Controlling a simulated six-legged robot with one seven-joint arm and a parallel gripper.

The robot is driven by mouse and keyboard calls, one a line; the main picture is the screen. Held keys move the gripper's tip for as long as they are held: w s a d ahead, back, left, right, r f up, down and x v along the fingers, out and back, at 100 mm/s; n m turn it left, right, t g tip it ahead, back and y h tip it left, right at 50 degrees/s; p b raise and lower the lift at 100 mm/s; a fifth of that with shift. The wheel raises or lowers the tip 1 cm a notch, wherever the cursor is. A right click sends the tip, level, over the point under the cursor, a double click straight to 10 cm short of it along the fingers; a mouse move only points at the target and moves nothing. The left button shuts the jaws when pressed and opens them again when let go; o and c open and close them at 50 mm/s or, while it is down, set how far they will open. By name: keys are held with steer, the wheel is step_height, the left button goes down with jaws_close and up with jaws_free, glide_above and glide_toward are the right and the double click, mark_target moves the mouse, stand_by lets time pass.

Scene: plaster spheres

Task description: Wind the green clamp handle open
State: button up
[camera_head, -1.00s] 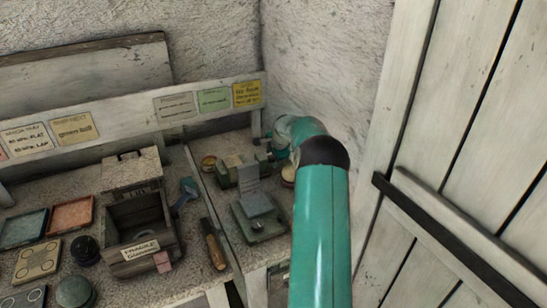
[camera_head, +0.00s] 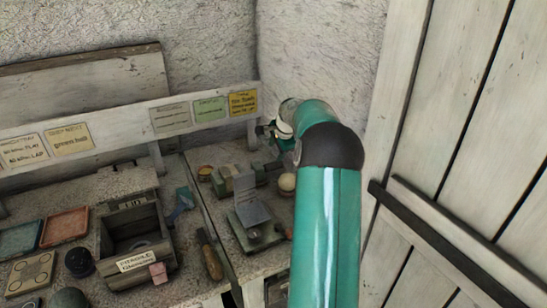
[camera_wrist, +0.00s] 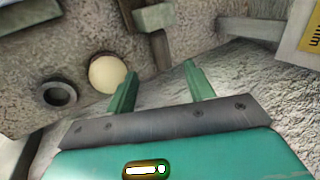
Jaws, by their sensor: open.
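My gripper (camera_wrist: 155,84) shows in the wrist view with its two green fingers apart and nothing between them. In the head view the gripper (camera_head: 272,131) is small and partly hidden by my teal arm, above the back right of the bench. A grey-green clamp-like fixture (camera_head: 228,182) stands on the bench, lower and to the left of the gripper. In the wrist view a green block (camera_wrist: 155,17) with a dark bar lies beyond the fingers, not touching them. I cannot tell which part is the clamp handle. A pale sphere (camera_wrist: 107,73) lies left of the fingers; it also shows in the head view (camera_head: 287,182).
A small stand with a tilted plate (camera_head: 254,215) sits in front of the fixture. A wooden box (camera_head: 135,238), coloured trays (camera_head: 65,227) and a wood-handled tool (camera_head: 210,257) lie to the left. A label rail (camera_head: 100,135) runs behind; a plank door (camera_head: 460,150) stands at right.

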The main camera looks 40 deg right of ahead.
mark_target(273, 163)
steer(key=shift+v, duration=0.75)
steer(key=shift+w+d+g+y, duration=0.5)
steer(key=shift+w+d+g, duration=1.05)
steer(key=shift+w+g, duration=0.3)
steer(key=f, duration=0.4)
steer(key=w+f, duration=0.1)
steer(key=f, duration=0.3)
steer(key=w+f, duration=0.1)
steer(key=f, duration=0.3)
steer(key=shift+w+d+f, duration=0.15)
steer(key=shift+d, duration=0.15)
steer(key=c, duration=1)
